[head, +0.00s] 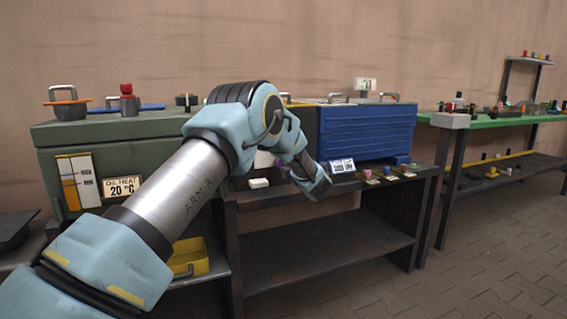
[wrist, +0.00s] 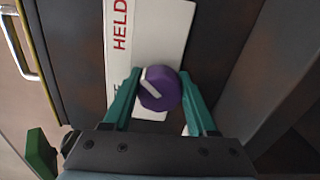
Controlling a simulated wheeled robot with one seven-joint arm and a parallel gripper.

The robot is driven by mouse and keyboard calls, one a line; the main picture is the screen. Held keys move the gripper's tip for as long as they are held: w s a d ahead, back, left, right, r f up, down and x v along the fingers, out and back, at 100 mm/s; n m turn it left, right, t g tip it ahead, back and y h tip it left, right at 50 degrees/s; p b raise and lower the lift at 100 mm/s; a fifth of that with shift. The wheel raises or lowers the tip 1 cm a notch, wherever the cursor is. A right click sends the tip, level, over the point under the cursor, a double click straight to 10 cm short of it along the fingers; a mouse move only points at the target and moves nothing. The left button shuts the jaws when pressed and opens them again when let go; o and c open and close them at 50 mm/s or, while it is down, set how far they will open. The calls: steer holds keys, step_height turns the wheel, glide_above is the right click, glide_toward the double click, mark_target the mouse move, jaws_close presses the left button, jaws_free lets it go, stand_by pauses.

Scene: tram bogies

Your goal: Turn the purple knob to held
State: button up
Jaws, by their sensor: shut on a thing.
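The purple knob (wrist: 165,92) sits in the middle of the wrist view, with a white pointer mark toward its upper-left side. It is on a white plate (wrist: 158,35) with HELD in red letters, beyond the knob and to its left. Another marking lower on the plate is mostly hidden by a finger. My gripper (wrist: 160,76) has its teal fingers on both sides of the knob, shut on it. In the head view a bit of purple (head: 264,159) shows behind my arm, which hides most of that area.
A green cabinet (head: 100,150) with an OIL HEAT 20 °C label stands at left. A blue ribbed box (head: 366,132) stands on the dark bench (head: 320,240), right of my arm. Small coloured knobs (head: 388,172) line its front. Floor at right is clear.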

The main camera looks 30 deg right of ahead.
stand_by(0.4)
steer(key=o, duration=1.4)
steer(key=shift+c, duration=0.2)
steer(key=s+a, duration=0.1)
steer(key=s, duration=0.9)
steer(key=shift+s+a+p, duration=0.15)
steer(key=shift+s+p, duration=0.15)
steer(key=shift+s, duration=0.1)
steer(key=shift+w, duration=0.1)
